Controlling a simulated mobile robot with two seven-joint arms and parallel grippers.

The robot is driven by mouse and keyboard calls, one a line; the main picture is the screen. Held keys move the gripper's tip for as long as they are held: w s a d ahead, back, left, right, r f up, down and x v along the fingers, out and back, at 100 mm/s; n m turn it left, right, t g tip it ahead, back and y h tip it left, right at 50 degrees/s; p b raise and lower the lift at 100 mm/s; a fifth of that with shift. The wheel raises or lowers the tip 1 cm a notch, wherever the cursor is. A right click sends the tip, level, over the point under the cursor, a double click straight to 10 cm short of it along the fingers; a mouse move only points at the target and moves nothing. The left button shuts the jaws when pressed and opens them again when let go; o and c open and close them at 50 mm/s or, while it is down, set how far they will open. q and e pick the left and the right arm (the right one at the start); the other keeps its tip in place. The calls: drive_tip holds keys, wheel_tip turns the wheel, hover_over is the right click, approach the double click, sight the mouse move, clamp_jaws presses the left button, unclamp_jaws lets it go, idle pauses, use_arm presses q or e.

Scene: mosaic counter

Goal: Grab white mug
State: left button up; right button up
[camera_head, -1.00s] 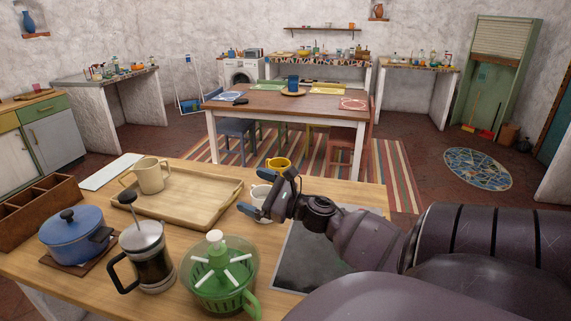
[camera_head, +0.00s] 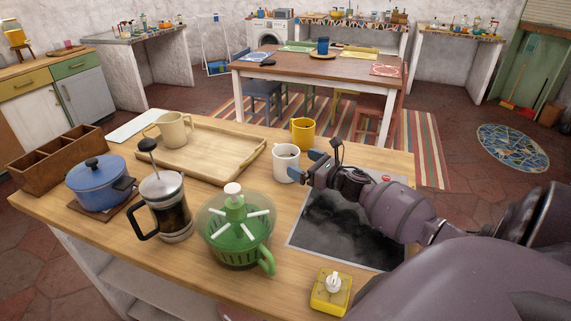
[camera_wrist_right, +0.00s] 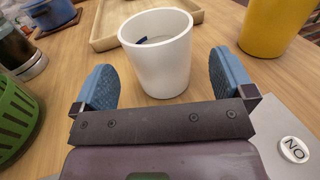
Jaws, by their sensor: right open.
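The white mug (camera_head: 286,164) stands upright on the wooden counter, right of the wooden tray and just in front of a yellow mug (camera_head: 303,133). My right gripper (camera_head: 312,164) is open at the right side of the white mug in the head view. In the right wrist view the white mug (camera_wrist_right: 160,58) is ahead, between and slightly beyond the two blue fingertips of my right gripper (camera_wrist_right: 165,80), with gaps on both sides. Something dark blue shows inside it, and its handle cannot be seen. My left gripper is not in view.
The yellow mug is close behind. A wooden tray (camera_head: 190,165) with a beige mug (camera_head: 172,130) lies to the left. A green salad spinner (camera_head: 238,230), French press (camera_head: 167,208) and blue pot (camera_head: 99,182) stand in front-left.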

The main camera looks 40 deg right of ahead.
sight(297, 160)
drive_tip(key=w, duration=0.2)
drive_tip(key=w+a, duration=0.1)
drive_tip(key=w, duration=0.1)
drive_tip(key=shift+r+p, duration=0.25)
drive_tip(key=shift+p, duration=0.15)
drive_tip(key=shift+w+f, duration=0.1)
drive_tip(key=shift+w, duration=0.5)
drive_tip(key=shift+a, duration=0.1)
drive_tip(key=c, duration=1)
